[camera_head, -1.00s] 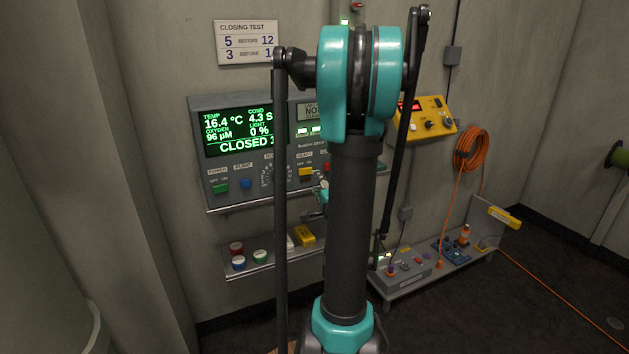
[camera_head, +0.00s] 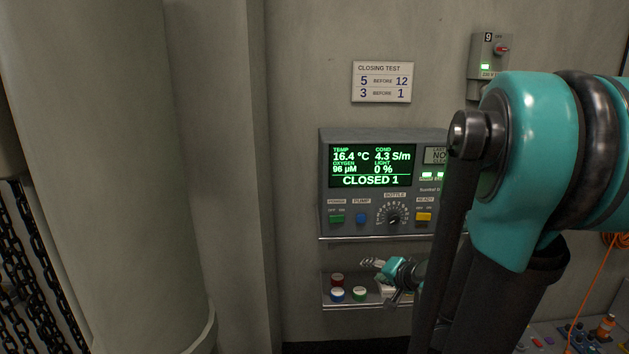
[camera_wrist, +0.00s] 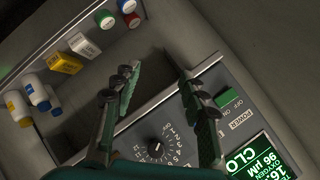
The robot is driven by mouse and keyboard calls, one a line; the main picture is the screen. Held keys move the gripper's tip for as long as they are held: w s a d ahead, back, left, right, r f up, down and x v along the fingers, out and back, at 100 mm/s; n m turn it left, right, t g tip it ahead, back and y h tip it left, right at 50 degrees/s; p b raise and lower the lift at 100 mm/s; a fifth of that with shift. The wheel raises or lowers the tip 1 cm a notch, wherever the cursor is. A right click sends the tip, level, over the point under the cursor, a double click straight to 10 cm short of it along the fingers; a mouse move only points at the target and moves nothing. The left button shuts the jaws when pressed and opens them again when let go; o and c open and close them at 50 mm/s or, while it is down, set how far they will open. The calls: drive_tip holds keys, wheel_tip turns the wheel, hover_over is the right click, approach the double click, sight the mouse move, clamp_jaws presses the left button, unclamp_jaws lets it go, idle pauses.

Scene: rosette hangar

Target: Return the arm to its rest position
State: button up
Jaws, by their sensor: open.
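My gripper (camera_head: 383,280) is small in the head view, below the control panel (camera_head: 345,225) and over the bottle shelf (camera_head: 350,306). In the wrist view my gripper (camera_wrist: 160,78) has its two fingers well apart, with nothing between them. It is in front of the panel, which shows a dial (camera_wrist: 156,149) and a green power switch (camera_wrist: 226,107). My teal and dark arm fills the right of the head view and hides part of the panel and shelf.
Red, blue and green capped bottles (camera_head: 337,294) stand on the shelf. In the wrist view a yellow block (camera_wrist: 65,63) also shows there. A thick pale column (camera_head: 90,150) and hanging chains (camera_head: 30,270) are at the left. A switch box (camera_head: 490,60) is on the wall.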

drive_tip(key=s+f+n+g+h, duration=0.2)
drive_tip(key=s+f+n+g, duration=0.1)
drive_tip(key=s, duration=0.4)
drive_tip(key=s+d+f+n+g+h, duration=0.1)
drive_tip(key=s+f+n+g+h, duration=0.1)
drive_tip(key=s, duration=0.5)
wheel_tip(320, 180, down, 3)
drive_tip(key=shift+d+r+n+g, duration=0.1)
drive_tip(key=shift+d+n+g, duration=0.05)
drive_tip(key=shift+n+g, duration=0.75)
drive_tip(key=shift+s, duration=0.1)
